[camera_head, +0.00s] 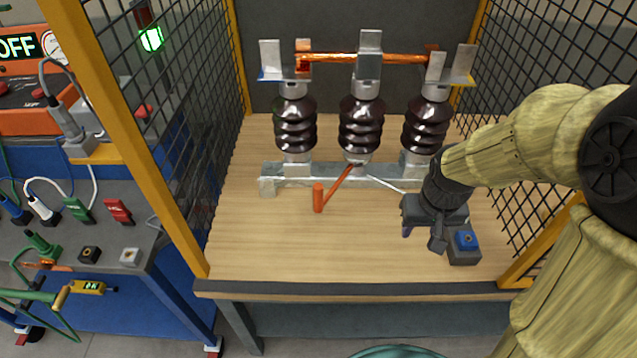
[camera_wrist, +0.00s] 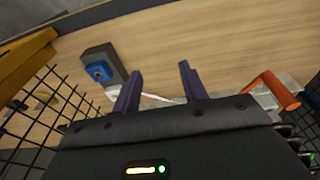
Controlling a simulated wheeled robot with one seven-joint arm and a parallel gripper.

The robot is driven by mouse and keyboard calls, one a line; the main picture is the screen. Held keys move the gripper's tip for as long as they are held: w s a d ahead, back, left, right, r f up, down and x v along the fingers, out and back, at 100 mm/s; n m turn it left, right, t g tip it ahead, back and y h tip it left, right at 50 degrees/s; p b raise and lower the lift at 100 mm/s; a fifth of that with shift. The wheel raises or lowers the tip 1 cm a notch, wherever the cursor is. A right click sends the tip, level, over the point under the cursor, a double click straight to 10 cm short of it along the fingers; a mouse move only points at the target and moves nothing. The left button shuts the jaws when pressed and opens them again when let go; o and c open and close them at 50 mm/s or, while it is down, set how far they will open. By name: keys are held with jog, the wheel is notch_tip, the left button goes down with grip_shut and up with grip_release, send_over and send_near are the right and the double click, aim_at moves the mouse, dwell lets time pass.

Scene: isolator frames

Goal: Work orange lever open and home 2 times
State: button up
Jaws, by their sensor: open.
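The orange lever (camera_head: 334,188) has a thin arm running from under the middle insulator down to the left, ending in an upright orange handle (camera_head: 318,197). The handle also shows at the right in the wrist view (camera_wrist: 280,91). Above, a copper-orange bar (camera_head: 345,58) spans the tops of the dark ribbed insulators (camera_head: 361,125). My gripper (camera_head: 421,238) hangs over the table's right side, to the right of the handle and apart from it. Its jaws are open with nothing between them; both fingers show in the wrist view (camera_wrist: 158,90).
A grey box with a blue button (camera_head: 466,241) stands close to the right of my gripper. Mesh walls with yellow posts (camera_head: 121,130) bound the wooden table (camera_head: 255,245) left and right. Bare wood lies in front of the lever. A bench with plugs (camera_head: 75,235) stands at left.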

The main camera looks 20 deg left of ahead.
jog(key=w+a+r+n+g+p, duration=0.1)
jog(key=w+a+r+n+p, duration=0.15)
jog(key=a+r, duration=0.2)
jog(key=w+a+r+n+p, duration=0.1)
jog(key=w+a+r+p, duration=0.25)
jog(key=a, duration=0.25)
notch_tip(320, 180, up, 5)
jog(key=n+g+p, duration=0.1)
jog(key=n+p, duration=0.2)
jog(key=p, duration=0.4)
send_over(318, 197)
jog(key=w, duration=0.1)
jog(key=shift+w+a+f, duration=0.15)
jog(key=shift+a, duration=0.05)
jog(key=shift+f, duration=0.1)
notch_tip(318, 197, down, 17)
jog(key=shift+f+p, duration=0.1)
jog(key=shift+p, duration=0.75)
grip_shut()
